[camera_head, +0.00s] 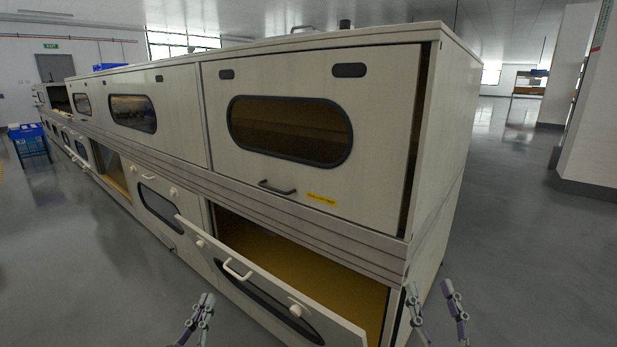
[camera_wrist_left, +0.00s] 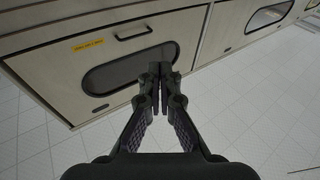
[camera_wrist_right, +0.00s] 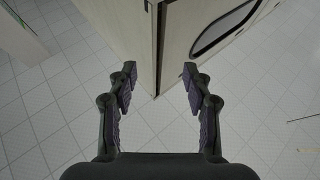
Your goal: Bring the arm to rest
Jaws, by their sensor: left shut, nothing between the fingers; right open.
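My left gripper (camera_head: 205,303) shows at the bottom of the head view, left of the lowered lower door. In the left wrist view its fingers (camera_wrist_left: 159,72) are together with nothing between them. My right gripper (camera_head: 430,290) is at the bottom right of the head view, near the cabinet's front right corner. In the right wrist view its fingers (camera_wrist_right: 159,72) are wide apart and empty, with the cabinet edge and floor beyond. Both grippers appear clear of the cabinet, though the exact distance is hard to tell.
A long cream cabinet (camera_head: 385,190) fills the middle. Its near lower door (camera_head: 265,280) is tilted open, showing a yellowish interior (camera_head: 300,265); the upper door (camera_head: 380,100) above it is closed. Blue crates (camera_head: 28,131) stand far left. Grey floor (camera_head: 520,270) is free at right.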

